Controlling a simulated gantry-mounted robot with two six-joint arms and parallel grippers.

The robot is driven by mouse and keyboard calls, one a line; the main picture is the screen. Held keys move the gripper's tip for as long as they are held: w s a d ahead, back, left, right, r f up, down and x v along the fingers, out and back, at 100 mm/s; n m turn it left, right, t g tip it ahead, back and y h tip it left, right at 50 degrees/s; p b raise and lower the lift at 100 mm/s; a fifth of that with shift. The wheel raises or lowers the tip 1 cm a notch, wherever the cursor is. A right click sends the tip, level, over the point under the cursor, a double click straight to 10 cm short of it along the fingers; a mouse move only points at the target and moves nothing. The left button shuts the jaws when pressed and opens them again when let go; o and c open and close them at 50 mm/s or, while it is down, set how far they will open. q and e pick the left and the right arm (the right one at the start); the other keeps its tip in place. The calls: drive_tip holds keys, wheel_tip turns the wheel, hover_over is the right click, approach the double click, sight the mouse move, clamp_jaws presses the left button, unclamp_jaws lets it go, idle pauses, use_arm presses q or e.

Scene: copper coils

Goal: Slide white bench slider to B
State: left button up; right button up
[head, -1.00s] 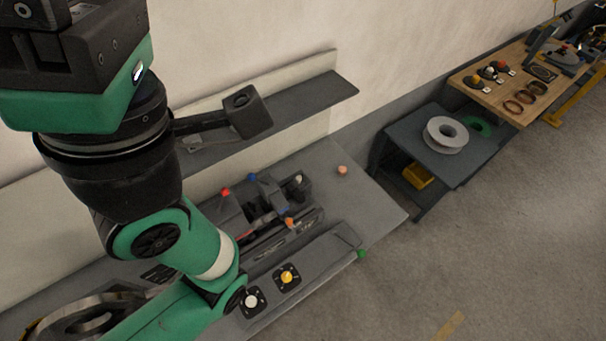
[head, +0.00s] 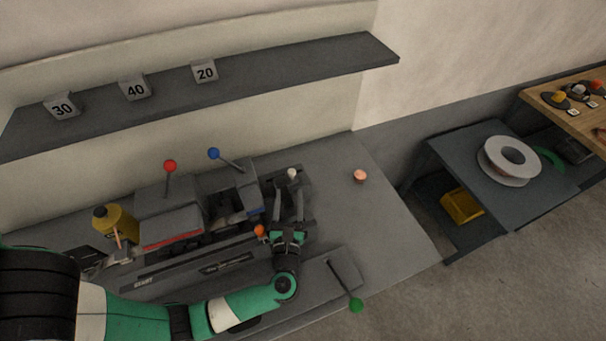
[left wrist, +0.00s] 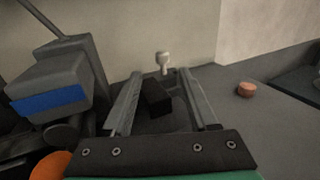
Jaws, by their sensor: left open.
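The white-knobbed slider (head: 292,173) stands at the right end of the bench machine. It also shows in the left wrist view (left wrist: 163,60), ahead of and between my fingertips. My left gripper (head: 289,204) is open, just short of the white knob, and nothing is between its fingers but the view of a dark block (left wrist: 155,97). The fingers do not appear to touch the knob. No letter B can be read in these views. My right gripper is not in view.
Red (head: 170,166), blue (head: 214,153), orange (head: 260,231) and green (head: 356,305) knobs stand around the machine. A copper-coloured piece (head: 360,176) lies on the clear bench top to the right. A shelf (head: 290,73) with number blocks runs above.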

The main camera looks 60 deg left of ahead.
sight(292, 169)
use_arm(q)
drive_tip(key=shift+w+r, duration=0.25)
drive_tip(key=x, duration=1.1)
drive_tip(key=shift+w+a, duration=0.1)
drive_tip(key=shift+a, duration=0.2)
drive_tip(key=shift+c, duration=0.2)
clamp_jaws()
idle(0.5)
